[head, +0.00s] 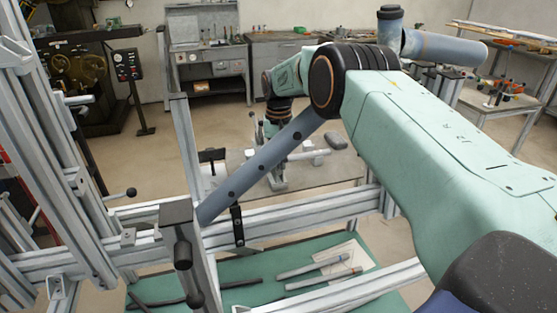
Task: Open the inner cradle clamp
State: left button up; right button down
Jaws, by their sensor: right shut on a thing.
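My right arm reaches in from the right and bends down at its dark wrist joint. My right gripper (269,134) is small and partly hidden behind a sloping blue-grey tube (262,164). It is shut on what looks like the upright lever of a grey clamp (278,178), just above the clamp's body. The exact grip is hard to make out behind the tube. The clamp stands on a grey plate (325,172) beyond the tube. How far the clamp is open cannot be told. My left gripper is not in view.
Aluminium jig rails (290,214) cross the front, with upright posts at left. A dark-topped post (178,220) stands close by. Loose tubes (312,265) lie on a green mat (240,297) below. Workbenches stand at the back, with open floor before them.

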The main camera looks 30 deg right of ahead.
dwell(0.3)
jog(key=shift+s+r+t+p, duration=0.2)
jog(key=shift+t+p, duration=0.2)
jog(key=shift+p, duration=0.5)
jog(key=shift+s+f+t+h+p, duration=0.15)
jog(key=shift+s+t+h+p, duration=0.15)
jog(key=shift+t+p, duration=0.55)
jog(key=shift+f+p, duration=0.1)
jog(key=shift+p, duration=0.35)
